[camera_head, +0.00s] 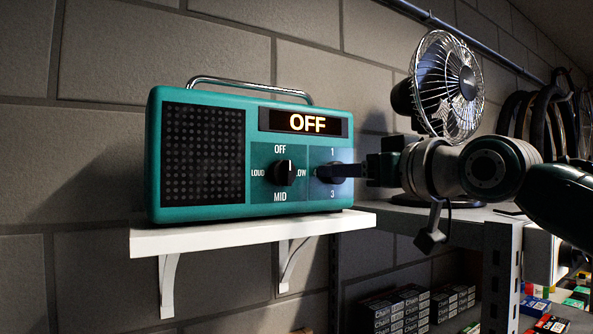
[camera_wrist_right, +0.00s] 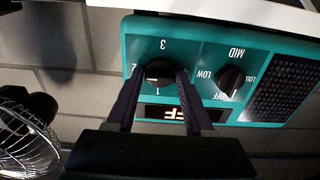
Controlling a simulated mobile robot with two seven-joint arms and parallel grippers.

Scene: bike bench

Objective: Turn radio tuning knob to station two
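The teal radio (camera_head: 200,215) stands on a white wall shelf, and its display (camera_head: 305,122) reads OFF. A narrow gap seems to show between fingers and knob. In the head view the right gripper (camera_head: 350,170) partly hides this knob. The volume knob (camera_head: 285,172) points up at OFF. My left gripper is not in view.
The white shelf (camera_head: 240,236) ends just right of the radio. A metal fan (camera_head: 447,85) stands behind my right arm on a grey rack (camera_head: 497,235). Chain boxes (camera_head: 400,308) sit lower down. Free air lies in front of the radio.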

